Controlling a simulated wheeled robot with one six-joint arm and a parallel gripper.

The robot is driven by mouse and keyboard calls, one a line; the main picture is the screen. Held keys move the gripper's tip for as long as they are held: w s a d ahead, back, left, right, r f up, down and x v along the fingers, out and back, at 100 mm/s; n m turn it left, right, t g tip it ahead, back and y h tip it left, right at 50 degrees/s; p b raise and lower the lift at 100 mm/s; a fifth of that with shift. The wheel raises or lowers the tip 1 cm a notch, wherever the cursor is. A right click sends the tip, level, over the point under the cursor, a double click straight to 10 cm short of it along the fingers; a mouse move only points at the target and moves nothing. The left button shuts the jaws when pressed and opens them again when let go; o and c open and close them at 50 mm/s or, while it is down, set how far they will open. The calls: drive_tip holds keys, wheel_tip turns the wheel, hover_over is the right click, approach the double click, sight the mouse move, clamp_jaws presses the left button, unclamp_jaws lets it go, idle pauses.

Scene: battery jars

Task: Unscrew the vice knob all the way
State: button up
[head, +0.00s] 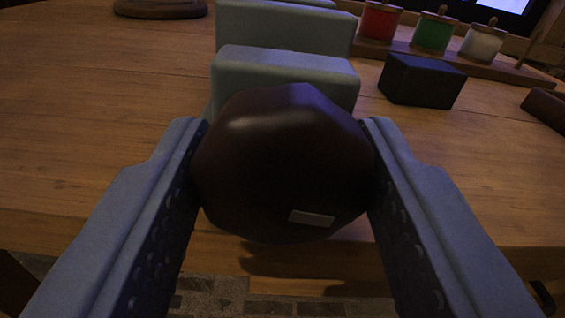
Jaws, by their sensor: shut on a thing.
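The vice knob (275,150) is a dark brown, many-sided round knob in the middle of the head view. A small pale mark (312,217) shows low on its face, right of centre. My gripper (283,170) is shut on the knob, with one finger against its left side and the other against its right side. The pale grey-green vice (285,65) stands behind the knob on the wooden table (90,130). The knob hides the screw and the lower part of the vice.
A dark block (422,80) lies right of the vice. Behind it, a wooden rack holds a red jar (379,22), a green jar (434,32) and a white jar (482,44). A round brown object (160,8) is at the back left. The table's left side is clear.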

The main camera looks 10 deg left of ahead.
drive_tip(key=n, duration=0.5)
drive_tip(key=shift+f+n, duration=0.2)
drive_tip(key=shift+n, duration=0.1)
drive_tip(key=n, duration=1.3)
drive_tip(key=shift+n, duration=0.4)
drive_tip(key=o, duration=0.8)
drive_tip(key=shift+o, duration=1)
drive_tip(key=shift+r, duration=0.1)
